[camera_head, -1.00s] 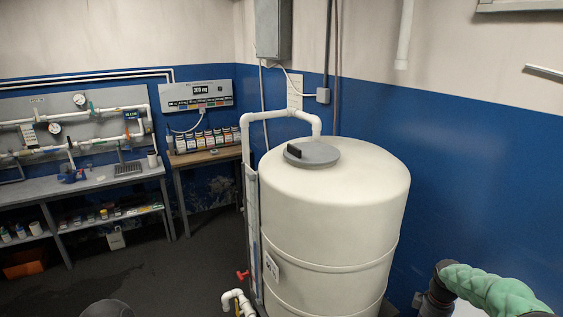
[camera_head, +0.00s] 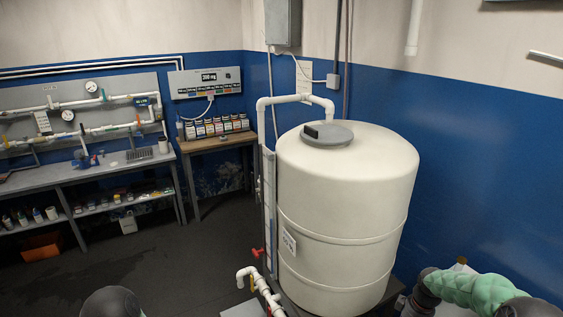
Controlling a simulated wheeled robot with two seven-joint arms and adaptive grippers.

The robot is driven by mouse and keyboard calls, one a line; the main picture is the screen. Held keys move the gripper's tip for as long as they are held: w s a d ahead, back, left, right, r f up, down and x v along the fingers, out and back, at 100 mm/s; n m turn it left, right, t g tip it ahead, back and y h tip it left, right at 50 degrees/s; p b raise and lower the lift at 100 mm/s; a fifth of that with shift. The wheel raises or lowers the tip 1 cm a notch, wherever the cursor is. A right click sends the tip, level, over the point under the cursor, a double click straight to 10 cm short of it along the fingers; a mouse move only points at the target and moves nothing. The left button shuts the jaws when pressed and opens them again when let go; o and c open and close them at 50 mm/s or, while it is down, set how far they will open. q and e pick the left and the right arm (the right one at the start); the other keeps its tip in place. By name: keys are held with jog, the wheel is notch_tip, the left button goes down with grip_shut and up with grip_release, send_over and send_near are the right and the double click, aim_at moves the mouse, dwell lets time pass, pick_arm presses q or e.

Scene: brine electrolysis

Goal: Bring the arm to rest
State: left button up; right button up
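Part of my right arm, with a green padded section, shows at the lower right of the head view. A dark rounded part at the bottom left edge looks like part of my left arm. Neither gripper is in the picture, so their fingers and anything in them are hidden. A large white tank (camera_head: 343,215) with a grey lid (camera_head: 327,134) stands in the middle, left of my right arm.
White piping (camera_head: 264,290) with a red valve handle (camera_head: 257,253) stands at the tank's front left. A grey bench (camera_head: 80,176) and a wooden table (camera_head: 213,141) with several bottles line the back wall. Dark floor (camera_head: 150,255) lies open between bench and tank.

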jog(key=s+a+f+m+y, duration=0.1)
jog(key=s+a+f+m, duration=0.1)
jog(key=s+a+f, duration=0.45)
jog(key=s+a+f+m+y, duration=0.1)
jog(key=s+a+f+y, duration=0.15)
jog(key=a+f, duration=0.7)
jog(key=s+a+f+m, duration=0.1)
jog(key=s+a+m, duration=0.2)
jog(key=s+a, duration=0.45)
jog(key=s+a+f+m, duration=0.2)
jog(key=s+a, duration=0.3)
jog(key=s, duration=0.5)
notch_tip(320, 180, down, 9)
jog(key=w+a+b, duration=0.1)
jog(key=w+b, duration=0.1)
jog(key=b, duration=0.9)
jog(key=shift+w+a+n, duration=0.15)
jog(key=shift+w+n, duration=0.05)
jog(key=shift+n, duration=0.2)
